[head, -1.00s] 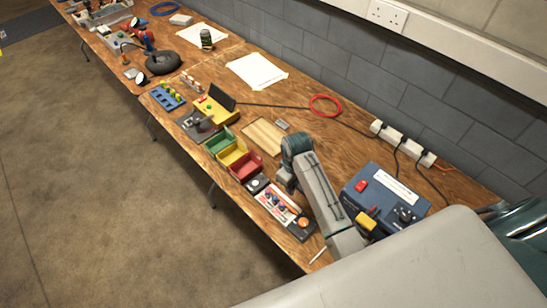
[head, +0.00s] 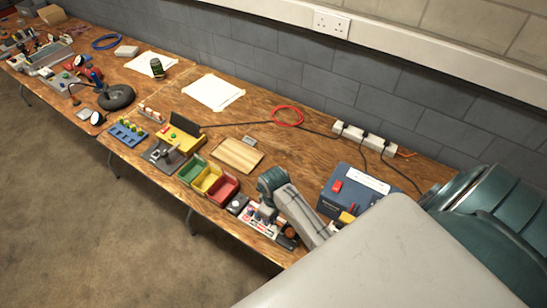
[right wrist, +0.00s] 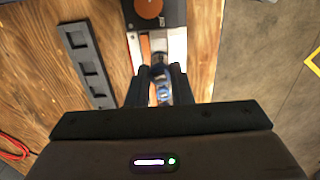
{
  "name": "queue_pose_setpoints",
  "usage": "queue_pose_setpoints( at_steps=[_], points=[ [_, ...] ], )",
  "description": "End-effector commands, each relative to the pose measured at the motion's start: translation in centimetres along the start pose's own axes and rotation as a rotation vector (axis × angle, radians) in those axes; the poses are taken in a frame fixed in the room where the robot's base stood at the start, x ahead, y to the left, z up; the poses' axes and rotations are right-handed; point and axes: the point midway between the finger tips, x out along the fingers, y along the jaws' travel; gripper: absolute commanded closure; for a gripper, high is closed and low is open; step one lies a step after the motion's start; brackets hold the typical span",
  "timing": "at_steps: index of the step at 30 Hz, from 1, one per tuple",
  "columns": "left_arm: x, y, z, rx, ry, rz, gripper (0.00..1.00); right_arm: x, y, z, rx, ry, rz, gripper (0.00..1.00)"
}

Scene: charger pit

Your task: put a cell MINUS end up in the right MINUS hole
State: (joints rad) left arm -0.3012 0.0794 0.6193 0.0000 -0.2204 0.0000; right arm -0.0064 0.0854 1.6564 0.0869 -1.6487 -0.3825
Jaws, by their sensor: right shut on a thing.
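My right gripper (right wrist: 161,75) is shut on a blue-wrapped cell (right wrist: 160,92), in the right wrist view. Which end of the cell faces up cannot be told. Below and beyond the fingers is the charger (right wrist: 172,14), dark with a round orange button and a pale panel. In the head view the charger's white-and-red panel (head: 253,224) is partly covered by my right arm. The MINUS holes are too small or hidden to make out, and whether the cell touches one cannot be told. My left gripper is out of view.
Green (head: 190,171), yellow (head: 206,179) and red (head: 222,190) bins stand left of the charger. A blue power unit (head: 342,187) is to the right. A wooden board (head: 240,154) lies behind the bins. In the wrist view a dark strip with square openings (right wrist: 86,62) lies left of the gripper.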

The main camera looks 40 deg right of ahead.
Motion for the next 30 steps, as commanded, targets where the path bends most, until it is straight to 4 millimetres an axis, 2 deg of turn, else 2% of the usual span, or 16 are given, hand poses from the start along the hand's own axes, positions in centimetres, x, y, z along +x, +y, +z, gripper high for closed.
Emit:
queue_pose_setpoints(
  at_steps=[4, 21, 30],
  points=[
    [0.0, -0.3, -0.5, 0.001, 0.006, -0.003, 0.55, 0.9, 0.0, 0.0, 0.000, -0.001, -0.001, 1.00],
    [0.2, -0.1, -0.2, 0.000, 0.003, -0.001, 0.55, 4.3, 0.0, 0.0, 0.000, -0.001, 0.000, 1.00],
    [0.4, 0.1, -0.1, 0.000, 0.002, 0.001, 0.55, 4.9, 0.0, 0.0, 0.000, 0.000, 0.000, 1.00]
  ],
)
